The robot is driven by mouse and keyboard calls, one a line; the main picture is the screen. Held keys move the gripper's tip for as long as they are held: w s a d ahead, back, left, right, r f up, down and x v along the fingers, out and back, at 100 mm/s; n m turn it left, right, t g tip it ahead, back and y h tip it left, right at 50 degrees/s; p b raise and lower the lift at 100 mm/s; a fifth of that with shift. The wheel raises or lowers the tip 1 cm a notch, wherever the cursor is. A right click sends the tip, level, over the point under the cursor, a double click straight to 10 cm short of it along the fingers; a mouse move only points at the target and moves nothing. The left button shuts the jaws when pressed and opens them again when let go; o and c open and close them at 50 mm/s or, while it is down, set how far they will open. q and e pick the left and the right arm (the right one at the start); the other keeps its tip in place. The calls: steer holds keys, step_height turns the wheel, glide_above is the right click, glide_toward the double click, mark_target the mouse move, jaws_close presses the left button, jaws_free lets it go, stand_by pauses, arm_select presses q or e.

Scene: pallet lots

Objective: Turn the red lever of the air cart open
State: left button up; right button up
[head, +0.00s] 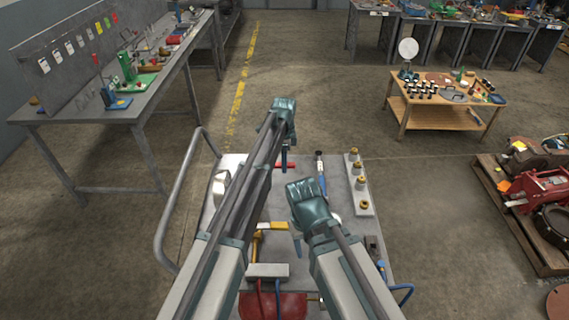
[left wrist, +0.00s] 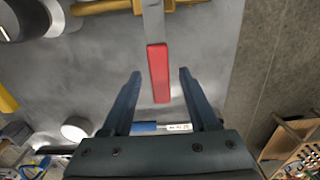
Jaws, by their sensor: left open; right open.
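The air cart (head: 235,215) has a grey top. Its red lever (left wrist: 158,72) shows in the left wrist view as a red sleeve on a grey metal stem, which meets a brass pipe (left wrist: 105,6) at the top of the picture. In the head view the red lever (head: 290,165) is partly hidden by my left gripper (head: 284,162). My left gripper is open and empty above the lever. In the left wrist view, the red sleeve appears between its fingertips, touching neither. My right gripper (head: 297,245) is lower in the head view, over the cart; its fingers are mostly hidden.
A yellow lever (head: 272,226) is on the cart, near my right gripper. A blue-and-white cylinder (head: 320,172) and a rail with brass fittings (head: 357,185) lie to the right. A wooden table (head: 440,118) and a loaded pallet (head: 510,215) stand further right. A workbench (head: 95,115) stands left.

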arm_select(q)
steer(key=shift+c, duration=0.2)
jaws_close()
stand_by(1.1)
